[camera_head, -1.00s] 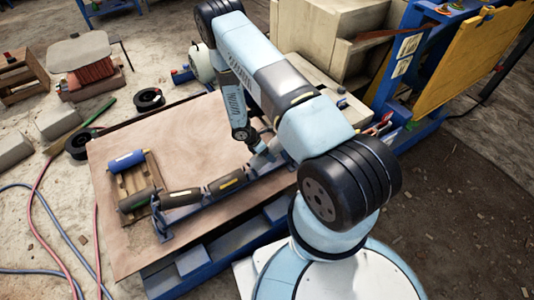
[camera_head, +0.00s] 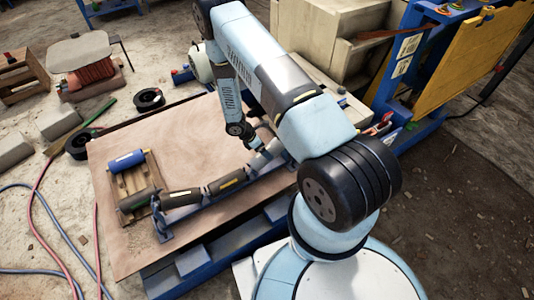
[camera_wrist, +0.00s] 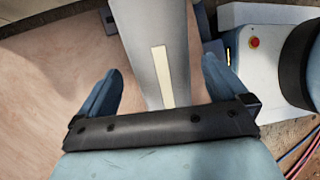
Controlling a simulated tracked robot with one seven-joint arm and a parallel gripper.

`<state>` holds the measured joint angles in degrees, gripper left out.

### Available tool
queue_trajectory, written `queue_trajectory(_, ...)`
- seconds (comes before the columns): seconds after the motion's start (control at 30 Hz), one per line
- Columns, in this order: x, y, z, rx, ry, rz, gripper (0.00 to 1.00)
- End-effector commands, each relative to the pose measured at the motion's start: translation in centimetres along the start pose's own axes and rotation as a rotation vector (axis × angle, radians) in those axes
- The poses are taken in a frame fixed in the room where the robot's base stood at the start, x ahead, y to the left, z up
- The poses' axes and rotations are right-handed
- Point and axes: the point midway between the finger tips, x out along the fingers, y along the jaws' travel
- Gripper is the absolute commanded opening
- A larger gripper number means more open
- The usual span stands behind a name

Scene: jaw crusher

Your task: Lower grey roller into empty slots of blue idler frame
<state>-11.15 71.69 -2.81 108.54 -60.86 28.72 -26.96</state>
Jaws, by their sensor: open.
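The grey roller (camera_head: 268,152) lies at the right end of the blue idler frame (camera_head: 205,208), roughly in line with two dark rollers on it. In the wrist view the grey roller (camera_wrist: 155,45) has a cream strip and runs between my fingers, with gaps on both sides. My gripper (camera_head: 257,146) is open at the grey roller; its spread fingers also show in the wrist view (camera_wrist: 158,92). The arm partly hides the roller's far end and the frame's right end. I cannot tell whether the roller's ends sit in the slots.
Dark rollers (camera_head: 181,198) and (camera_head: 227,182) rest on the frame. A blue roller (camera_head: 127,161) lies on a wooden pallet (camera_head: 133,182) at left. The brown tabletop (camera_head: 190,135) is clear behind the frame. A blue machine stand (camera_head: 400,75) stands at right.

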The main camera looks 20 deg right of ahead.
Motion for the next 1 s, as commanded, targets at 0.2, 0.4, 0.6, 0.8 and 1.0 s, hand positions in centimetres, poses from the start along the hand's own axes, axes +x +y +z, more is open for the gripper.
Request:
queue_trajectory(0.2, -4.5, 0.1, 0.0, 0.000, 0.000, 0.002, 1.00)
queue_trajectory(0.4, -7.8, 0.0, 0.0, 0.000, 0.000, 0.000, 1.00)
queue_trajectory(0.6, -9.5, 0.0, 0.0, -0.001, 0.000, -0.001, 1.00)
queue_trajectory(0.8, -9.8, 0.0, 0.0, -0.001, 0.000, -0.002, 1.00)
queue_trajectory(1.0, -9.8, 0.0, 0.0, -0.001, 0.000, -0.002, 1.00)
